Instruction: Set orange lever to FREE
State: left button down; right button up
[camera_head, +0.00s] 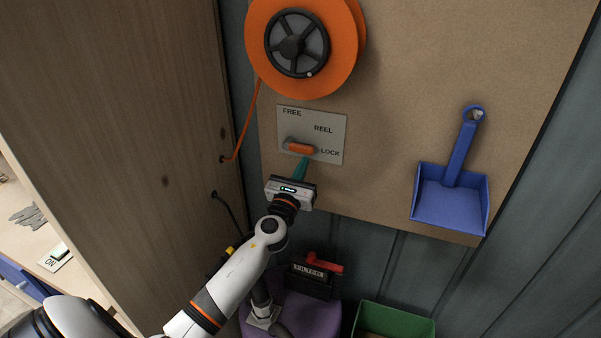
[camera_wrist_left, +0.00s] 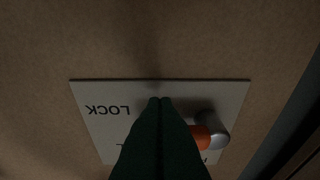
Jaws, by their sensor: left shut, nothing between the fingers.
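The orange lever (camera_head: 300,148) is mounted on a pale plate (camera_head: 334,141) marked FREE, REEL and LOCK. Its orange grip points right, toward the LOCK mark, and its grey end is at the left. My left gripper (camera_head: 303,162) is shut and empty, with its teal fingertips just below the lever. In the left wrist view the fingers (camera_wrist_left: 160,102) lie over the plate (camera_wrist_left: 222,92) and hide part of the lever (camera_wrist_left: 203,136). I cannot tell whether the fingertips touch the lever. My right gripper is out of view.
An orange reel (camera_head: 337,62) with a black hub hangs above the plate, its cord running to the wooden side panel (camera_head: 120,110). A blue dustpan (camera_head: 450,195) hangs at the right. A green bin (camera_head: 395,322) and a purple container (camera_head: 318,312) stand below.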

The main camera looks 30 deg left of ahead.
pick_arm(q)
jog(key=shift+r, duration=0.35)
dwell(0.3)
